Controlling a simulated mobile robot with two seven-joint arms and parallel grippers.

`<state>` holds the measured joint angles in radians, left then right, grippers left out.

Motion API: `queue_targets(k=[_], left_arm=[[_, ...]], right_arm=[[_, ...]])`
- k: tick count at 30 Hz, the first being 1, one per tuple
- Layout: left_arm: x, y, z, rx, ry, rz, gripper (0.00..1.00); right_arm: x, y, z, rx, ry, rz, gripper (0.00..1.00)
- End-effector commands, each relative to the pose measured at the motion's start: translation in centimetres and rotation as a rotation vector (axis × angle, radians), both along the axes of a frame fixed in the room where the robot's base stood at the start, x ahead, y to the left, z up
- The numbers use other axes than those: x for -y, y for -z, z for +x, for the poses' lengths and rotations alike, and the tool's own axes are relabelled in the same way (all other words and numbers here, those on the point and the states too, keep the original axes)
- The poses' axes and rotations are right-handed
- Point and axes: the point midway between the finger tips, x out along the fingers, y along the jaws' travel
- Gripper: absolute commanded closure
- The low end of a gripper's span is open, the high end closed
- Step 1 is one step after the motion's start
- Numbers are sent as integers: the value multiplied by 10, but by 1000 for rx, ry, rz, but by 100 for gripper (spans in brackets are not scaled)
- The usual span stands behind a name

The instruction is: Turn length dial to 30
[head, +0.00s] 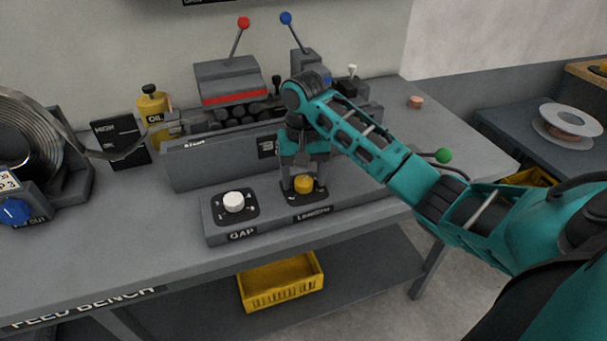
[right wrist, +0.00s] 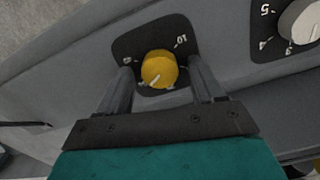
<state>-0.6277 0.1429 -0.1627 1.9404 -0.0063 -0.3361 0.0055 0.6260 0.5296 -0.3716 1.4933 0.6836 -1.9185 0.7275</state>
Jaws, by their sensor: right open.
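The yellow length dial (head: 304,184) sits on the front panel, above a label that reads LENGTH. In the right wrist view the dial (right wrist: 158,68) shows a white pointer line on its lower part, slanting to the lower left. A "10" shows at the upper right of its dark plate; the other marks are too small or hidden to read. My right gripper (head: 304,179) is open over the dial. Its fingers (right wrist: 160,82) stand on either side of the dial, with small gaps visible. My left gripper is not in view.
The white gap dial (head: 233,201) sits left of the yellow dial on the same panel. Behind stands the grey feed housing with red-topped (head: 243,23) and blue-topped (head: 286,18) levers. A green-knobbed lever (head: 443,155) is beside my right arm. A yellow crate (head: 281,284) is below the bench.

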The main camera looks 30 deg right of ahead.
Motion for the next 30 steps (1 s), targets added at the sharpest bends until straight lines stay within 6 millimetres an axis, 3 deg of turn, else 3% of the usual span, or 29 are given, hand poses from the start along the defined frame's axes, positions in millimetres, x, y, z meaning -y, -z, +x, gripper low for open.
queue_targets(k=[8, 21, 30], left_arm=[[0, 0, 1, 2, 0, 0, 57], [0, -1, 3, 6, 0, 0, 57], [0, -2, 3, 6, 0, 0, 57]], right_arm=[[0, -13, 1, 3, -1, 1, 33], [1, -100, 1, 6, 0, -4, 33], [0, -127, 0, 0, 0, -1, 33]])
